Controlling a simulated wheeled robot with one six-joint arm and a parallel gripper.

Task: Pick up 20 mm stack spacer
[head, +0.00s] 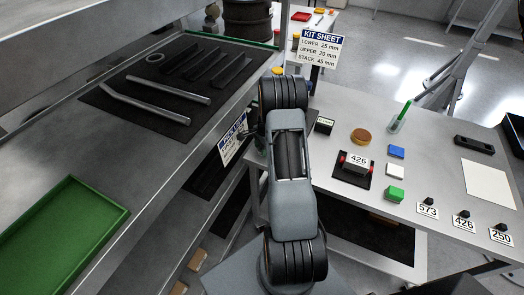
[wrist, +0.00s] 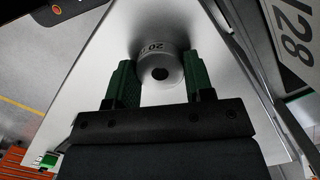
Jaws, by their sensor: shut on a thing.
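The 20 mm stack spacer (wrist: 161,64) is a grey metal cylinder with a dark central hole. A "20" marking shows on its side in the wrist view. My gripper (wrist: 160,80) has its two green fingers on either side of the spacer, shut on it. A pale flat surface lies behind the spacer; I cannot tell whether the spacer touches it. In the head view my arm hides the gripper and the spacer.
A kit sheet sign (head: 318,47) stands behind my arm. The right-hand table holds a black stand marked 426 (head: 355,170), a brown disc (head: 360,136), small blocks and number tags. At left are a green tray (head: 62,235) and a dark mat (head: 120,108) with metal parts.

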